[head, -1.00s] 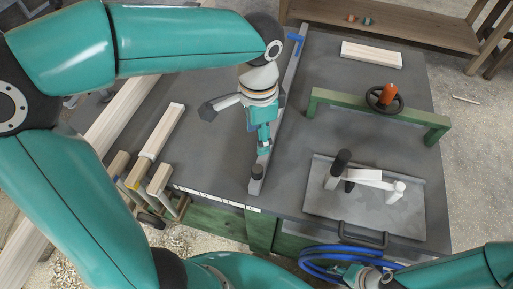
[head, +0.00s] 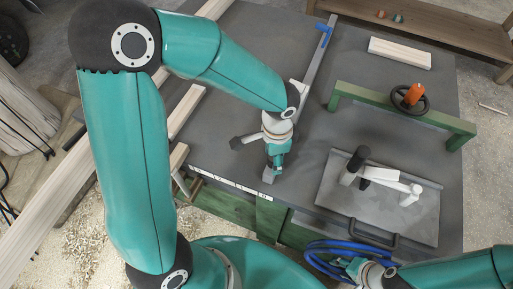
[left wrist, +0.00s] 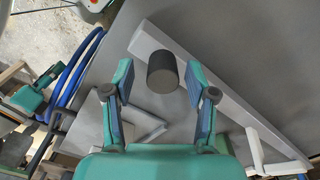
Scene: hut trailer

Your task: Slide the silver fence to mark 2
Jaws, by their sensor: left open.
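The silver fence (head: 317,62) is a long bar lying across the grey table top, with a blue part (head: 324,33) at its far end. Its near end reaches the table's front edge, by a white strip with ticks (head: 232,183); the numbers are too small to read. My left gripper (head: 273,165) is over the fence's near end and hides the knob there. In the left wrist view, the dark round knob (left wrist: 163,74) stands on the fence (left wrist: 225,97), between the open fingertips and apart from both. My right gripper (head: 357,268) is low at the front, by the blue hose.
A green bridge (head: 350,92) with an orange-handled wheel stands right of the fence. A metal plate (head: 425,225) with a white-and-black tool lies front right. The blue hose (head: 318,255) is coiled at the front. A pale board (head: 400,52) lies at the back right.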

